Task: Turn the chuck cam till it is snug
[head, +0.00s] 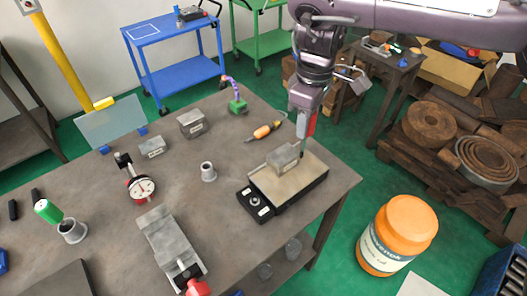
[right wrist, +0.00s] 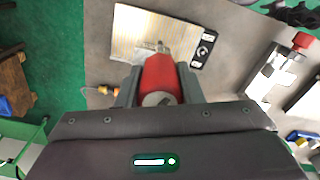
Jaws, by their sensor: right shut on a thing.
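The chuck (head: 305,185) is a flat black block with a tan top plate, near the table's right edge. At its front left end a black panel (head: 255,203) carries white labels and a round fitting, which looks like the cam. The panel also shows in the right wrist view (right wrist: 203,50). A grey block (head: 284,158) sits on the plate. My right gripper (head: 305,112) is shut on a red-handled tool (right wrist: 160,76), its shaft pointing down. The tip is beside the grey block in the head view, apart from the panel; whether it touches anything is unclear. My left gripper is not in view.
A grey sleeve (head: 208,172) stands left of the chuck. A vise (head: 170,245) with a red part lies at the front. A dial gauge (head: 141,188), an orange-handled tool (head: 264,131) and grey blocks (head: 192,123) are also on the table. Bare tabletop lies between them.

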